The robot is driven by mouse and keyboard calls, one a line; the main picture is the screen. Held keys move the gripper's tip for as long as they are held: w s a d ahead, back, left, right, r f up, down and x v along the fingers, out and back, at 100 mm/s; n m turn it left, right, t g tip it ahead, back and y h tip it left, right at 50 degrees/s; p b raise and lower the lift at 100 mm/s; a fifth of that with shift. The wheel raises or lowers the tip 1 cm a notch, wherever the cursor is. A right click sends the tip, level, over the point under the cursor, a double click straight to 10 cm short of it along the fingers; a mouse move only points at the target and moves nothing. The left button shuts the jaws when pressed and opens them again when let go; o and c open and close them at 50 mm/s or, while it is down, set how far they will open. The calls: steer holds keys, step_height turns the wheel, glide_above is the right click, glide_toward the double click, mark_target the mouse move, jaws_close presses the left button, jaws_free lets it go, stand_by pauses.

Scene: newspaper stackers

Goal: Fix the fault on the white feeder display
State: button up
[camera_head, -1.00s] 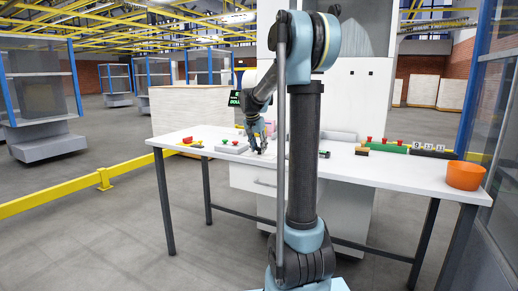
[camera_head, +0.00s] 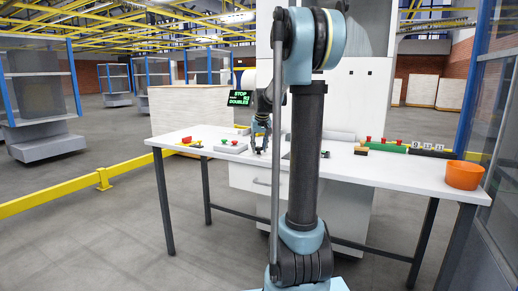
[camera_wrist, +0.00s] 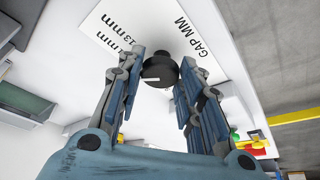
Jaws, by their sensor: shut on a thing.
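A black display with green text (camera_head: 240,98), reading "STOP" and "DOUBLES" with a smaller unreadable line, stands above the back left of the white table. My gripper (camera_head: 261,152) points down over the table, left of the arm column. In the wrist view my gripper (camera_wrist: 160,85) has its two fingers on either side of a black round knob (camera_wrist: 160,70) with a white mark, and is shut on it. The knob sits on a white scale plate (camera_wrist: 118,35) lettered "GAP MM", with mm figures partly hidden by the fingers.
A yellow floor rail (camera_head: 103,179) runs at left.

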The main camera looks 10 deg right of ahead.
steer(key=shift+n, duration=0.5)
steer(key=o, duration=1.1)
steer(key=shift+c, duration=0.2)
steer(key=shift+r, duration=0.1)
steer(key=v, duration=1.1)
steer(key=shift+s+d+r, duration=0.2)
steer(key=shift+d+r, duration=0.1)
